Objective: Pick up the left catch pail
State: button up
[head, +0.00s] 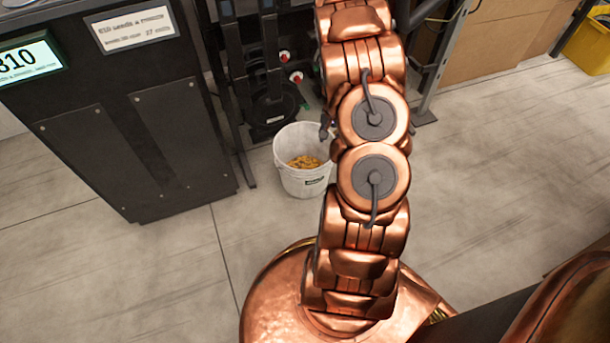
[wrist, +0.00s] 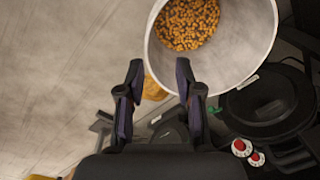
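A white pail (head: 303,181) with yellow-orange seed in it stands upright on the floor, just left of my arm in the head view. It also shows in the wrist view at the top (wrist: 250,64), seen from above. My gripper (wrist: 158,72) is open, with its two dark fingers apart and nothing held between them. The fingertips are at the pail's near rim in the picture; the right one overlaps the rim, and I cannot tell whether it touches. In the head view my arm hides most of the gripper. Only one pail is visible.
A black cabinet (head: 130,130) with a lit display stands left of the pail. A black stand with a round part (head: 272,108) and red knobs (head: 296,77) is behind it. A yellow bin (head: 590,45) is at the far right. Floor in front is clear.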

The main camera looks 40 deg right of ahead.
jog(key=shift+m, duration=0.3)
jog(key=d+f+b, duration=0.1)
jog(key=f, duration=0.3)
jog(key=f+b, duration=0.2)
jog(key=f, duration=0.3)
jog(key=d+f+b, duration=0.1)
jog(key=f+b, duration=0.1)
jog(key=f, duration=0.3)
jog(key=shift+w+d, duration=0.1)
jog(key=shift+d, duration=0.25)
jog(key=shift+c, duration=0.2)
grip_shut()
